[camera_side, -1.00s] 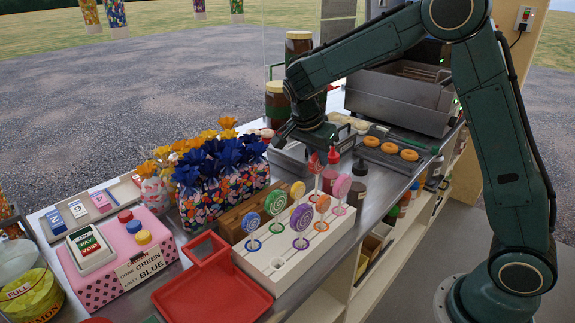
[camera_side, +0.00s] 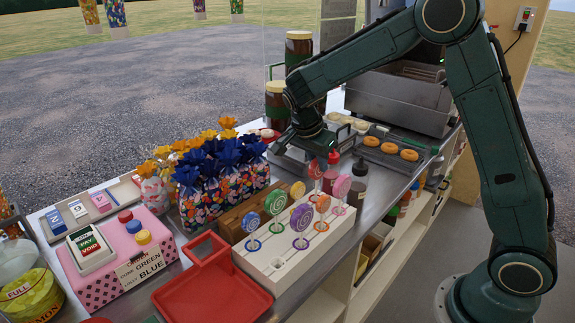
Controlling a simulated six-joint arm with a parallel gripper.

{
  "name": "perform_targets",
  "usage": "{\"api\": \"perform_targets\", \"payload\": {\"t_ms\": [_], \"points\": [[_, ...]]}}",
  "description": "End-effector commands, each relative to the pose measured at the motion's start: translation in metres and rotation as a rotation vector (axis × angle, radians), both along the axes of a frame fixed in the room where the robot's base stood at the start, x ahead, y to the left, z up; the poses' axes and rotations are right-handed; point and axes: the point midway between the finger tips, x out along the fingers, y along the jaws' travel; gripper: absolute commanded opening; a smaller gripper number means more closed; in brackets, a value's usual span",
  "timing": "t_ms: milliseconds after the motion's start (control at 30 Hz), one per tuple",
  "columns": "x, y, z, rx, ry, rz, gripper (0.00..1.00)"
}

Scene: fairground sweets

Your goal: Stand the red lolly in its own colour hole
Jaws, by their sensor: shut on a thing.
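The red lolly (camera_side: 314,169) is a round swirled head at the far end of the white lolly rack (camera_side: 262,265), behind the pink lolly (camera_side: 342,186) and right of the yellow lolly (camera_side: 297,190). My gripper (camera_side: 313,155) is just above the red lolly's head and shut on it, with its fingers small and dark in this view. The stick points down toward the rack. I cannot tell whether its tip is in a hole, and the red hole is hidden. Orange (camera_side: 322,203), purple (camera_side: 301,217), teal (camera_side: 275,202) and blue (camera_side: 251,222) lollies stand upright in coloured rings.
Wrapped sweet bags (camera_side: 225,180) stand left of the rack. A red tray (camera_side: 212,290) lies in front. A doughnut tray (camera_side: 400,142) is behind. One near rack hole (camera_side: 278,265) is empty.

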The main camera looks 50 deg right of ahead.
Motion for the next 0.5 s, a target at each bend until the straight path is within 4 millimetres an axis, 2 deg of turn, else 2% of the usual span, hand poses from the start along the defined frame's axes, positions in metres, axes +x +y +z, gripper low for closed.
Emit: {"api": "perform_targets", "payload": {"t_ms": [500], "points": [[0.000,0.000,-0.014,0.001,-0.001,0.000,0.00]]}}
